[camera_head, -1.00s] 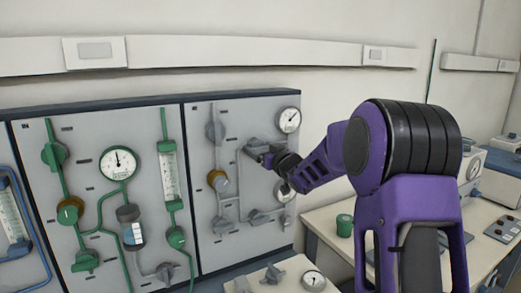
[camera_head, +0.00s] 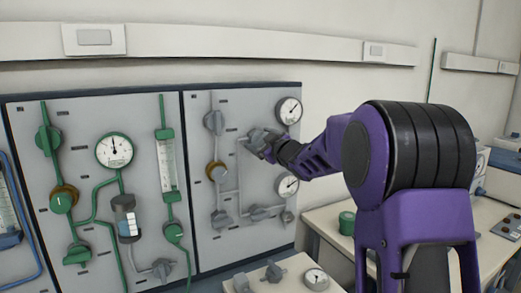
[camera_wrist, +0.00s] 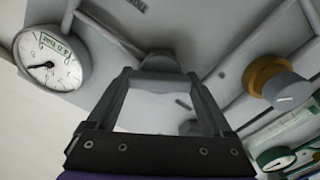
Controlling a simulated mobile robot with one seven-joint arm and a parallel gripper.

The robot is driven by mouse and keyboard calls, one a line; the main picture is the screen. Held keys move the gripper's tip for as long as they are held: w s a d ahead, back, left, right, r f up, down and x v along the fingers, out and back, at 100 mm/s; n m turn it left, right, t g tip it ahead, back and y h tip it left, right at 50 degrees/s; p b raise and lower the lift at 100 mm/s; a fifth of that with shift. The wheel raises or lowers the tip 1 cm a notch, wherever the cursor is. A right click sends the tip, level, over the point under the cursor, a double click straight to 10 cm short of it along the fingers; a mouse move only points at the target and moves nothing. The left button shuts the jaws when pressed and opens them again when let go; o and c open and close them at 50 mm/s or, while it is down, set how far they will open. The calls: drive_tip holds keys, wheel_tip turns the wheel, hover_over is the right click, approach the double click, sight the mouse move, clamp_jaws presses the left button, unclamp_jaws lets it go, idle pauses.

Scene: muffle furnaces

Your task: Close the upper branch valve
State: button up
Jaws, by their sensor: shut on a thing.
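The upper branch valve has a grey handle (camera_head: 254,138) on the right-hand grey panel, left of the two right-side gauges. My gripper (camera_head: 268,150) reaches it from the right and is shut on the handle. In the wrist view the handle (camera_wrist: 158,62) sits between the two fingertips of my gripper (camera_wrist: 160,76). The fingers and the arm partly hide the valve, so its exact angle is hard to tell.
A lower grey valve (camera_head: 259,212) sits below. Gauges (camera_head: 289,110) and (camera_head: 287,186) are close to my arm. A bench with a green container (camera_head: 347,223) stands at right.

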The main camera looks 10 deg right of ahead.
drive_tip(key=n+b, duration=0.3)
drive_tip(key=n, duration=0.2)
drive_tip(key=shift+f+n, duration=0.15)
drive_tip(key=shift+n, duration=0.15)
drive_tip(key=n, duration=0.5)
drive_tip(key=shift+a+n, duration=0.1)
drive_tip(key=shift+n, duration=0.3)
drive_tip(key=o, duration=1.1)
drive_tip(key=shift+o, duration=0.2)
drive_tip(key=shift+s, duration=0.15)
